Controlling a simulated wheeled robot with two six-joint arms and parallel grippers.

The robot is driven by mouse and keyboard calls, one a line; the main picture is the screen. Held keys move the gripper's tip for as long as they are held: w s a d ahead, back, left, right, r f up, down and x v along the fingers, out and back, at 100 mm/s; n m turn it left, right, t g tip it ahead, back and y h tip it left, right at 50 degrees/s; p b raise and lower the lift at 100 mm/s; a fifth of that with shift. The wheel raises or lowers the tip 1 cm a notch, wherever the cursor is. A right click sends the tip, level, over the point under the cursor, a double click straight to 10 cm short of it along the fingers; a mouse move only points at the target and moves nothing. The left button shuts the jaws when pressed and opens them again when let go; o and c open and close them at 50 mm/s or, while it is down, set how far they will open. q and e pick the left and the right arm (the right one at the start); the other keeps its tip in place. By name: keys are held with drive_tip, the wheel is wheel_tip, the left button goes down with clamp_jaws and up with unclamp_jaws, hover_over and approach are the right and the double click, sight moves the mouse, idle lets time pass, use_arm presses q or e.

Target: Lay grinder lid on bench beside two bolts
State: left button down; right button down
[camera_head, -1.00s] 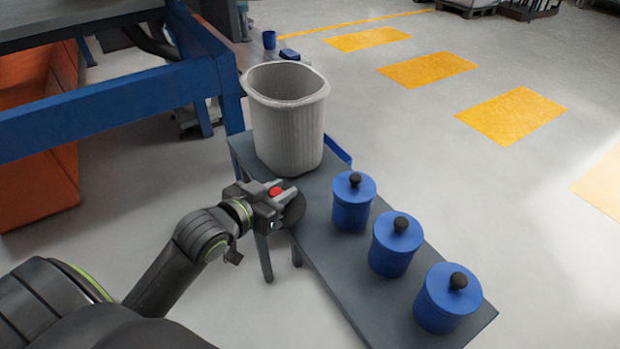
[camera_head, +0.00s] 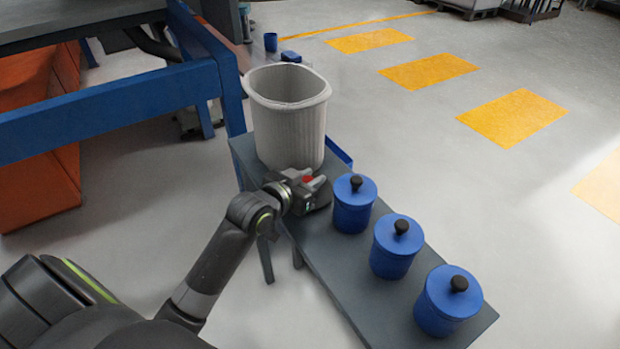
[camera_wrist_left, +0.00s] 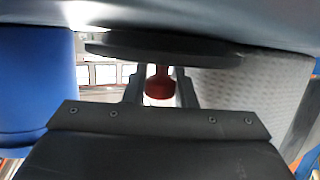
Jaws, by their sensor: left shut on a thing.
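The grinder lid is a dark disc with a red knob; in the wrist view the disc (camera_wrist_left: 165,47) and the knob (camera_wrist_left: 160,84) show clearly. My left gripper (camera_head: 314,183) is shut on the red knob, with the disc on the bench side of the fingers. I cannot tell whether the disc touches the bench top. No bolts can be made out. My right gripper is out of view.
A pale ribbed bin (camera_head: 288,120) stands on the bench's far end. Three blue canisters with black knobs stand along its right side: one (camera_head: 352,208), another (camera_head: 395,250) and the nearest (camera_head: 447,305). A blue frame (camera_head: 110,110) is at left. The bench's front left is bare.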

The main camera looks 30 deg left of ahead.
use_arm(q)
drive_tip(key=c, duration=1.2)
unclamp_jaws()
drive_tip(key=shift+f, duration=0.1)
